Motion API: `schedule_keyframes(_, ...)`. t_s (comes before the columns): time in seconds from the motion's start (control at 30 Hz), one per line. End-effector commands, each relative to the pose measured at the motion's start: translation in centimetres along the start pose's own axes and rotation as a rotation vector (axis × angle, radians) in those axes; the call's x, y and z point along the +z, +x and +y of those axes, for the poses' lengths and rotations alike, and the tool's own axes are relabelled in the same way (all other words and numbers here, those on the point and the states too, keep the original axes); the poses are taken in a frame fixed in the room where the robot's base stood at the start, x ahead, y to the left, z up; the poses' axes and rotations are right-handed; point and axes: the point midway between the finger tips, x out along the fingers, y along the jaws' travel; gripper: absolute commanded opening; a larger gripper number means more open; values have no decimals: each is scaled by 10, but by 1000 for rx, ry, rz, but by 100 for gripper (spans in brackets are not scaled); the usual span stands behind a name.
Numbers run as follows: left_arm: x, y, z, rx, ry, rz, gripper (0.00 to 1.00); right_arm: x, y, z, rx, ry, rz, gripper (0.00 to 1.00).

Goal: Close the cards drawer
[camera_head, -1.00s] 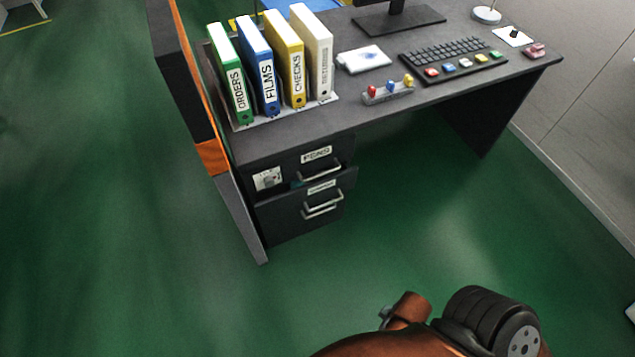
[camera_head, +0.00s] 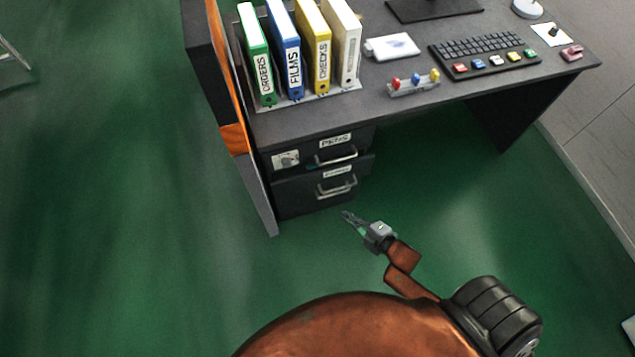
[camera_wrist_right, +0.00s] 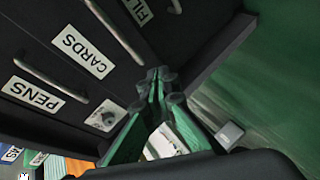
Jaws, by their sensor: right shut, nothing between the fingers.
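The cards drawer (camera_head: 316,187) is the dark drawer under the PENS drawer in the desk pedestal. It stands out a little past the front above it, and a bit of teal shows over its top edge. Its label and bar handle face out, and the CARDS label (camera_wrist_right: 82,51) reads upside down in the right wrist view. My right gripper (camera_head: 347,215) is shut and empty, low in front of the pedestal and apart from the drawer in the head view. Its fingertips (camera_wrist_right: 157,75) point towards the drawer fronts in the wrist view. My left gripper is not in view.
The PENS drawer (camera_head: 304,149) is above, beside a small white dial plate (camera_head: 285,160). A lower drawer label, partly cut off, shows in the wrist view. A grey side panel (camera_head: 262,195) bounds the pedestal on the left. Green floor (camera_head: 430,190) is clear to the right.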

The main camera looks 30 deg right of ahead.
Motion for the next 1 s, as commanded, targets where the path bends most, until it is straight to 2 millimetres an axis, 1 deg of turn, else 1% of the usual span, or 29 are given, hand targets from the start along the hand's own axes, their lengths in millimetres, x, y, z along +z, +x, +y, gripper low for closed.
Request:
schedule_keyframes(0.03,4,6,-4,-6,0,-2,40,-4,4,20,48,-93,67,0)
schedule_keyframes(0.1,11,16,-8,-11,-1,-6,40,-13,6,38,112,-208,156,0)
schedule_keyframes(0.2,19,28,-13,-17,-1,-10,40,-22,4,57,189,-338,260,0)
schedule_keyframes(0.33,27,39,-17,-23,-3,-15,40,-31,-2,72,258,-443,348,0)
schedule_keyframes(0.43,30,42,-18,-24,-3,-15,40,-34,-4,76,284,-480,381,0)
schedule_keyframes(0.5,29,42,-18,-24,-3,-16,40,-36,-2,78,292,-490,391,0)
schedule_keyframes(0.57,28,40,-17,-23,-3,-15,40,-39,3,78,294,-492,393,0)
schedule_keyframes(0.67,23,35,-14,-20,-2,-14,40,-45,15,80,294,-490,394,0)
schedule_keyframes(0.87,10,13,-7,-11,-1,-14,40,-62,52,86,292,-487,393,0)
schedule_keyframes(1.0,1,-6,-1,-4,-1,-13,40,-74,78,91,293,-487,393,0)
